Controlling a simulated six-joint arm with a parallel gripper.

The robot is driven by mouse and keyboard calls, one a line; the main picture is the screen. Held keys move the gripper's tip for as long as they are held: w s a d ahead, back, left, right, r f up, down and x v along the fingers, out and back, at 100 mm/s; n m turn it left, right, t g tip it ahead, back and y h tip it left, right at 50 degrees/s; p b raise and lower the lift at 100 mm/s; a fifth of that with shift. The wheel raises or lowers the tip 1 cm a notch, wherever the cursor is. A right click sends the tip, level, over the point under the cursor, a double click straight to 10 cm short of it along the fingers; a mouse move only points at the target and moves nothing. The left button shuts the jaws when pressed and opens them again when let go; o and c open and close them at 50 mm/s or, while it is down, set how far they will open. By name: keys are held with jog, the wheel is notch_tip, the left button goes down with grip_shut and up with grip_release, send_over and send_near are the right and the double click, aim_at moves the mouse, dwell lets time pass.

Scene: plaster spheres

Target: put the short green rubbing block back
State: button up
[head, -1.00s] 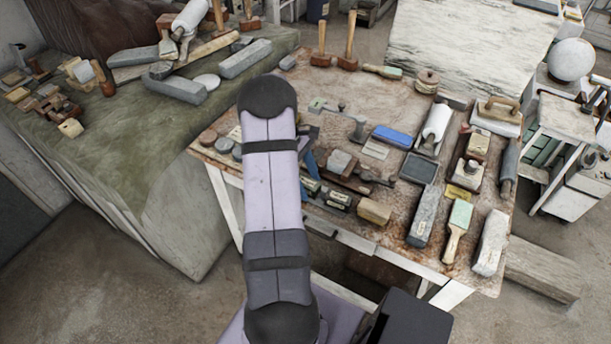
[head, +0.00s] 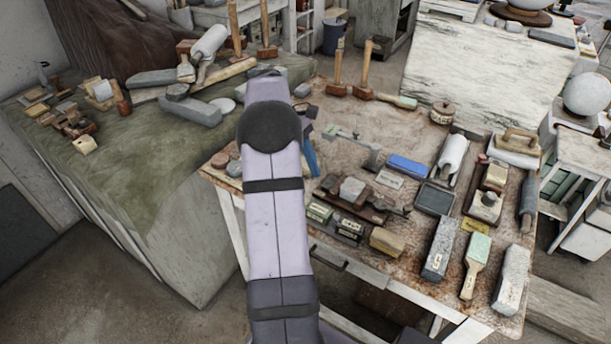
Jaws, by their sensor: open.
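My arm rises through the middle of the head view. My gripper (head: 312,164) is mostly hidden behind it; only a dark part and a blue strip show at the arm's right side, over the left of the work table. I see nothing held in it, though much of it is covered. A longer green-faced block with a wooden handle (head: 477,258) lies at the front right. I cannot tell for certain which is the short green rubbing block.
The work table (head: 395,228) also bears a blue block (head: 407,166), a dark tray (head: 434,198), a tan block (head: 387,242), a grey block (head: 440,248) and upright mallets (head: 365,72). A green-draped bench (head: 150,150) stands left. Bare tabletop shows near the back middle.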

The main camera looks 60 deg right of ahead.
jog(key=shift+w+r, duration=0.1)
jog(key=w+a+t, duration=0.1)
jog(key=w+a, duration=0.3)
jog(key=a, duration=0.7)
jog(key=w+a+t, duration=0.2)
jog(key=w+a, duration=0.2)
jog(key=a, duration=0.7)
jog(key=s+a+f, duration=0.2)
jog(key=s+a, duration=0.2)
jog(key=a, duration=0.5)
jog(key=s+a+f+t, duration=0.1)
jog(key=s+a+f, duration=0.1)
jog(key=s+a, duration=0.3)
jog(key=a, duration=0.4)
jog(key=shift+t, duration=0.3)
